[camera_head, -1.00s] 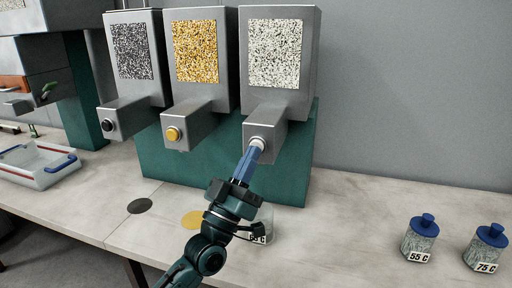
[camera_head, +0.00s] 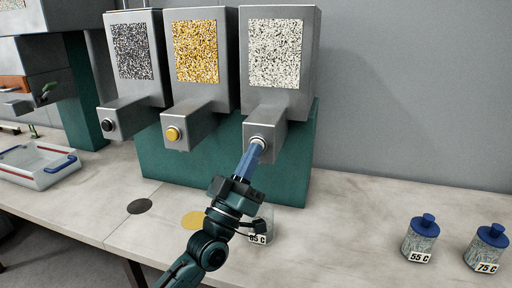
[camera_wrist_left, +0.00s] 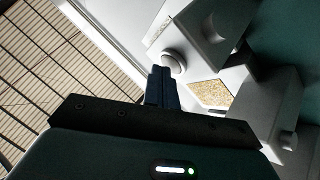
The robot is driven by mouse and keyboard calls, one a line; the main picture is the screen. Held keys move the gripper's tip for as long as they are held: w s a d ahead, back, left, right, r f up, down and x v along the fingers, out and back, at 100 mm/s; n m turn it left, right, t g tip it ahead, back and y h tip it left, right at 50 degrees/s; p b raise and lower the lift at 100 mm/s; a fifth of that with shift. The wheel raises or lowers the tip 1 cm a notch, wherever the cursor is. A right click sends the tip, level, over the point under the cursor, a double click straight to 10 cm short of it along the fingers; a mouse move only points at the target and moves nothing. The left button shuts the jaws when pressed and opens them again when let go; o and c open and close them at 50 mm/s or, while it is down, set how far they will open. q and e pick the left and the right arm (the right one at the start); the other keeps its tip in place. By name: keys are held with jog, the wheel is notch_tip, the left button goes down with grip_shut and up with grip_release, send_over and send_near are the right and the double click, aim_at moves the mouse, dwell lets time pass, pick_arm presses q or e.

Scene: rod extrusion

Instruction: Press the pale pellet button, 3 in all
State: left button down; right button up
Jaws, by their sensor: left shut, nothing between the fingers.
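The pale pellet button (camera_head: 258,139) is on the front of the right-hand grey dispenser (camera_head: 277,128), whose window shows pale pellets (camera_head: 275,54). My left gripper (camera_head: 262,144) is shut and empty. Its blue fingertips are at the pale button and cover part of it. In the left wrist view the shut fingertips (camera_wrist_left: 161,70) overlap the edge of the round button (camera_wrist_left: 174,61). I cannot tell whether the button is pushed in. My right gripper is not in view.
Dispensers with a yellow button (camera_head: 173,134) and a dark button (camera_head: 109,125) stand to the left. A jar (camera_head: 265,222) is partly hidden behind my left wrist. Two blue-lidded jars (camera_head: 419,240) (camera_head: 485,250) stand at right, and a tray (camera_head: 38,165) lies at left.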

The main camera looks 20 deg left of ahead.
pick_arm(q)
jog(key=shift+s+p, duration=0.45)
jog(key=shift+s, duration=0.45)
jog(key=s+p, duration=0.2)
jog(key=s, duration=0.3)
jog(key=shift+a, duration=0.15)
dwell(0.5)
